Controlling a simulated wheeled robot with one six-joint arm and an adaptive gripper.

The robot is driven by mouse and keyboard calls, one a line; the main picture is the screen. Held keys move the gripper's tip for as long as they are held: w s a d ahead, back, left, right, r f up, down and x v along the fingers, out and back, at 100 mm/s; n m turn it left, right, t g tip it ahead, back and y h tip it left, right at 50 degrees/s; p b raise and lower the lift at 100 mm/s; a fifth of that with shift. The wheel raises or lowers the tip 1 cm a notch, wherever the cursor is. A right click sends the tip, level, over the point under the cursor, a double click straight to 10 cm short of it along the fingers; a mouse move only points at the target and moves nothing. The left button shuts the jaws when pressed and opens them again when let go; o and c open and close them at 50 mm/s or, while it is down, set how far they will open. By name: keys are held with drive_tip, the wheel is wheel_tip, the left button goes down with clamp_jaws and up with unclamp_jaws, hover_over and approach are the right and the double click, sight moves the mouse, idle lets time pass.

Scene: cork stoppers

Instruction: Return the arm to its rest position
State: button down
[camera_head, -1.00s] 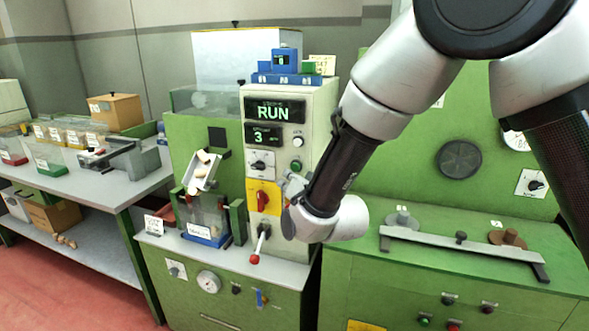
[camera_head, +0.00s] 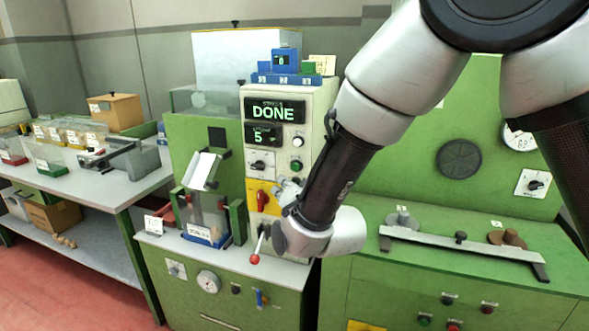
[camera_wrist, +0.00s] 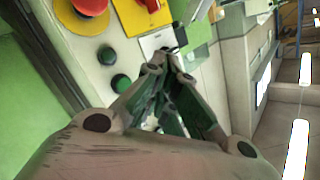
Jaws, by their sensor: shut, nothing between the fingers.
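My arm crosses the right half of the head view. My gripper (camera_head: 284,192) is just in front of the machine's control panel (camera_head: 312,125), partly hidden by my wrist. In the wrist view my gripper (camera_wrist: 172,58) has its fingers together and empty, near a yellow plate with a red knob. The panel's upper display (camera_head: 275,112) reads DONE and the lower display (camera_head: 262,134) reads 5. The red rotary switch (camera_head: 262,199) sits on its yellow plate, close left of my fingers. The metal chute (camera_head: 203,170) looks empty above a clear bin (camera_head: 207,236) with a blue base.
A red-tipped lever (camera_head: 255,259) sticks out below the panel. A metal bar (camera_head: 460,244) and two small weights stand on the green cabinet at right. A grey bench (camera_head: 110,187) with boxes stands at left. Open floor (camera_head: 95,300) lies front left.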

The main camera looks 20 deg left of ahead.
drive_tip(key=s+d+f+n+g+h, duration=0.1)
drive_tip(key=s+f+n+g+h, duration=0.3)
drive_tip(key=f, duration=0.6)
drive_tip(key=s+d+f+n+g+h, duration=0.1)
drive_tip(key=s+d+n+g, duration=0.1)
drive_tip(key=s+d+g, duration=0.45)
drive_tip(key=s+d+r+m+h, duration=0.2)
drive_tip(key=d+r, duration=0.5)
drive_tip(key=d, duration=0.9)
drive_tip(key=s+d+r+m+t+h, duration=0.1)
drive_tip(key=s+d+r, duration=0.3)
drive_tip(key=d, duration=1.2)
drive_tip(key=s+d+r+m+t+h, duration=0.1)
drive_tip(key=s+d+r+m+h, duration=0.1)
drive_tip(key=d+r, duration=0.8)
drive_tip(key=s+d+m, duration=0.1)
drive_tip(key=d, duration=0.6)
drive_tip(key=shift+s+m+h, duration=0.3)
drive_tip(key=shift+m+h, duration=0.1)
drive_tip(key=shift+d, duration=0.1)
